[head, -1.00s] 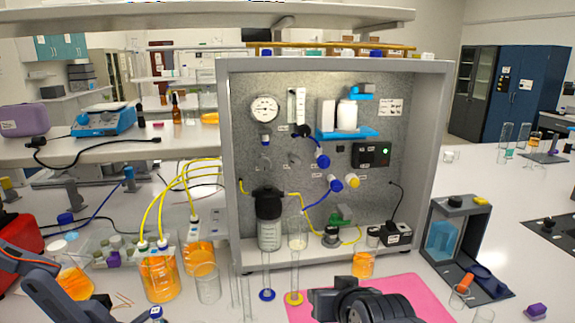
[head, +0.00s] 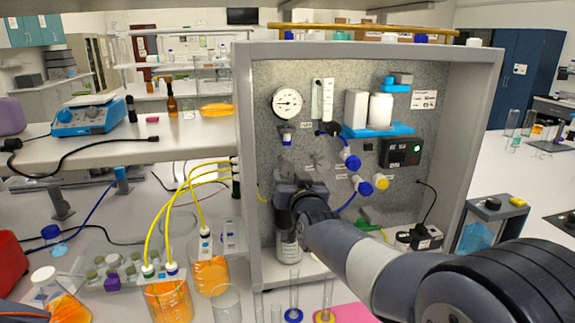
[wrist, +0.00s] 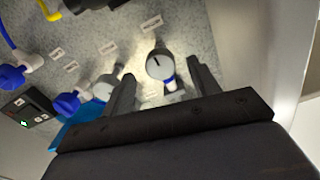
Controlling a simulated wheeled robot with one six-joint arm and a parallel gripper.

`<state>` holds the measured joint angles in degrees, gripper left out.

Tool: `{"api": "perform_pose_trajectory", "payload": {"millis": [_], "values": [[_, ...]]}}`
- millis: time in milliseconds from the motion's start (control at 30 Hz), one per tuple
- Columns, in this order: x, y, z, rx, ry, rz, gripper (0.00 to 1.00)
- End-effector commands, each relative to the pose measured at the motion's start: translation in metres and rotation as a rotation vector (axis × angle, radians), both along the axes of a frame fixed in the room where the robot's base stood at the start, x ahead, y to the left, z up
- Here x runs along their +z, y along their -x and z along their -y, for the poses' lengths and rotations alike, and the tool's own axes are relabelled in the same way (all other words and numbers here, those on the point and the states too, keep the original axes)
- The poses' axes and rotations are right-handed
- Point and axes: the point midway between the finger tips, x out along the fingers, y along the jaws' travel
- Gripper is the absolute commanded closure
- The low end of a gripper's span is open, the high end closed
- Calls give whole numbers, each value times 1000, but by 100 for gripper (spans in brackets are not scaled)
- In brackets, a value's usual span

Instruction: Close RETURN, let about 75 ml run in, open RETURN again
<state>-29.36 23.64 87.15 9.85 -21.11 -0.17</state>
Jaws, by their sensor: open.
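The valve panel (head: 300,100) stands upright in a grey frame. My gripper (wrist: 160,70) is open in the wrist view, with one finger on either side of a round grey knob (wrist: 159,63) that carries a dark line. I cannot tell whether the fingers touch it. The labels beside the knobs are too small to read, so I cannot tell which one is RETURN. In the head view my arm and gripper (head: 301,178) cover the lower left of the panel and part of the dark-topped vessel (head: 289,248).
Blue valves (head: 351,161) and a yellow one (head: 380,182) sit right of my gripper. Beakers of orange liquid (head: 168,300) with yellow tubes stand at left. Glass cylinders (head: 294,295) stand in front of the rig.

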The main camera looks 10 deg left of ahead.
Motion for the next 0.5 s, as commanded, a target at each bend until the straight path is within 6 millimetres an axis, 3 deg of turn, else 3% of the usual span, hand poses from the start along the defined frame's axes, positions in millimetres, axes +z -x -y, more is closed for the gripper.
{"api": "perform_pose_trajectory", "payload": {"millis": [200, 500], "values": [[1, -30, -14, -1, 1, -2, 42], [0, -48, -23, 0, 0, -1, 42]]}}
